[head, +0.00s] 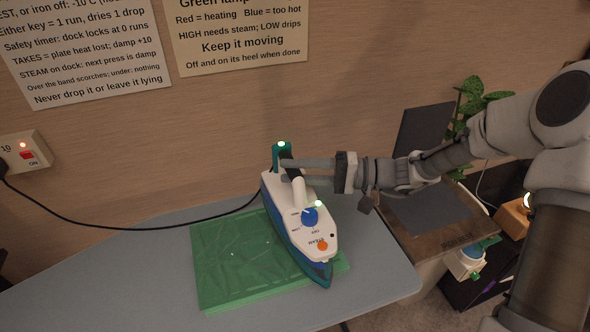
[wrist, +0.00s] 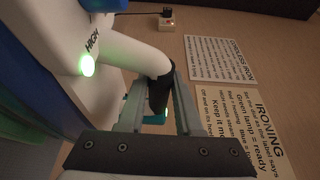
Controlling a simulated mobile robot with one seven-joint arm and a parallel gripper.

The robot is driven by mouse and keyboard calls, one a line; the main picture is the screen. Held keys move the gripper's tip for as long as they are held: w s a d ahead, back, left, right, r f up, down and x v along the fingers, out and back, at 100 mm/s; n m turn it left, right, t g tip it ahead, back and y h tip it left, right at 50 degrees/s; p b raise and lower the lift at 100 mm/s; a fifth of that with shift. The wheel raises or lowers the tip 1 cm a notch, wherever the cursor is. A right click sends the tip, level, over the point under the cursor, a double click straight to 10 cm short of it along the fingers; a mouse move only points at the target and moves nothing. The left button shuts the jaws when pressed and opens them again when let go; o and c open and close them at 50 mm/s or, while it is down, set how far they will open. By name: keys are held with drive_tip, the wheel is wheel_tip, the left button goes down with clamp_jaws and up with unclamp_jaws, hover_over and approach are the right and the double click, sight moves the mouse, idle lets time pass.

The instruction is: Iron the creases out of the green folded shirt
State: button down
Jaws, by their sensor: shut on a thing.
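The green folded shirt (head: 222,262) lies flat on the grey-blue ironing board, with crease lines showing on its left half. The white and blue iron (head: 311,233) is over the shirt's right half, nose toward the front edge. I cannot tell whether its soleplate touches the cloth. My gripper (head: 287,172) is shut on the iron's handle, which is also between my fingers in the wrist view (wrist: 158,97). The iron's lamp (head: 318,203) glows green. It has a blue dial (head: 309,217) and an orange steam button (head: 322,245). The wrist view shows "HIGH" beside the lamp.
A teal post (head: 275,158) with a green light stands behind the iron. A black cord (head: 130,226) runs toward it from the wall switch (head: 24,152). The board (head: 130,290) is clear on the left. A wooden stand (head: 440,231) and plant (head: 476,100) are right. Instruction sheets (head: 240,38) hang behind.

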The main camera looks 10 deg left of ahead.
drive_tip(key=shift+f+b, duration=0.55)
drive_tip(key=shift+b, duration=0.05)
idle(0.5)
drive_tip(key=shift+s+a, duration=0.1)
drive_tip(key=shift+s+a, duration=0.1)
drive_tip(key=shift+a, duration=0.05)
drive_tip(key=shift+s+a+f, duration=0.1)
drive_tip(key=shift+s+a, duration=0.5)
drive_tip(key=shift+a, duration=0.2)
drive_tip(key=shift+a+b, duration=0.1)
drive_tip(key=shift+b, duration=0.2)
drive_tip(key=shift+s+a, duration=0.65)
drive_tip(key=shift+a, duration=0.35)
drive_tip(key=shift+s+a, duration=0.1)
drive_tip(key=shift+a, duration=0.05)
drive_tip(key=shift+s+a+b, duration=0.55)
drive_tip(key=shift+a, duration=0.35)
drive_tip(key=shift+a, duration=0.1)
